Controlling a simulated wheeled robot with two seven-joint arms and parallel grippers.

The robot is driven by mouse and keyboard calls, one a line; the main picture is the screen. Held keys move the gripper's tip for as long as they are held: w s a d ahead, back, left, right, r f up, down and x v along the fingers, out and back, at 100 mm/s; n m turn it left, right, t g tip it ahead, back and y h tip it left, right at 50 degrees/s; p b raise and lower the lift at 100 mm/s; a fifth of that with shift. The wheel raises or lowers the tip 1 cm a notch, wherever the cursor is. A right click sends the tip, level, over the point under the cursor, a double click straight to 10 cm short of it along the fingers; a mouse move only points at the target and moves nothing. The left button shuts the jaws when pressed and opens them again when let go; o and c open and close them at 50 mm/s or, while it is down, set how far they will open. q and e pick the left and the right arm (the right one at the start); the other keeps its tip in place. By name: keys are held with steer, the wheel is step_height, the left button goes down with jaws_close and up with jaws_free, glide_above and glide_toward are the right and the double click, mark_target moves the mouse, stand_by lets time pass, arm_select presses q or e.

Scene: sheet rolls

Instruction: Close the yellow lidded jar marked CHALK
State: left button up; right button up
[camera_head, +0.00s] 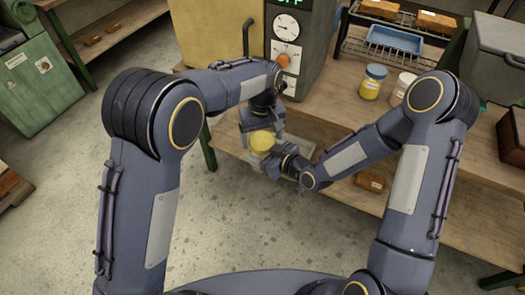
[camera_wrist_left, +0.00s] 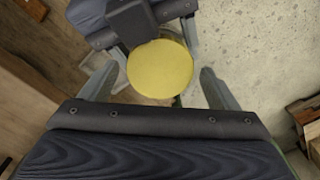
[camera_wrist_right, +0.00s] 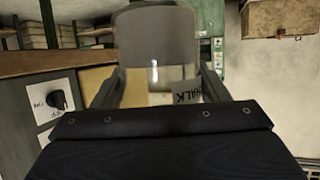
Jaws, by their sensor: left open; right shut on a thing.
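The yellow round lid (camera_head: 261,140) of the jar shows in the middle of the head view, close to both grippers. In the left wrist view the lid (camera_wrist_left: 160,68) lies between the spread fingers of my left gripper (camera_wrist_left: 158,86), which is open with gaps on both sides. My right gripper (camera_wrist_right: 158,88) is shut on the jar's clear body (camera_wrist_right: 165,78), whose label (camera_wrist_right: 188,92) reads partly "ALK". A grey round part (camera_wrist_right: 157,38) shows beyond the clear body. I cannot tell whether the lid is fully seated.
The workbench (camera_head: 325,112) carries a green-grey cabinet (camera_head: 302,45) with dials, a blue-lidded jar (camera_head: 373,82) and a white-lidded jar (camera_head: 402,88). A wire rack with a blue tray (camera_head: 395,40) stands behind. A lower shelf lies under the bench; the floor (camera_head: 235,215) in front is bare.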

arm_select(q)
steer(key=shift+f, duration=0.35)
steer(key=shift+c, duration=0.3)
steer(key=c, duration=0.9)
steer(key=m, duration=0.3)
steer(key=shift+c, duration=0.2)
steer(key=o, duration=1.1)
steer(key=shift+r, duration=2.3)
steer(key=shift+o, duration=0.2)
steer(key=shift+o, duration=1.2)
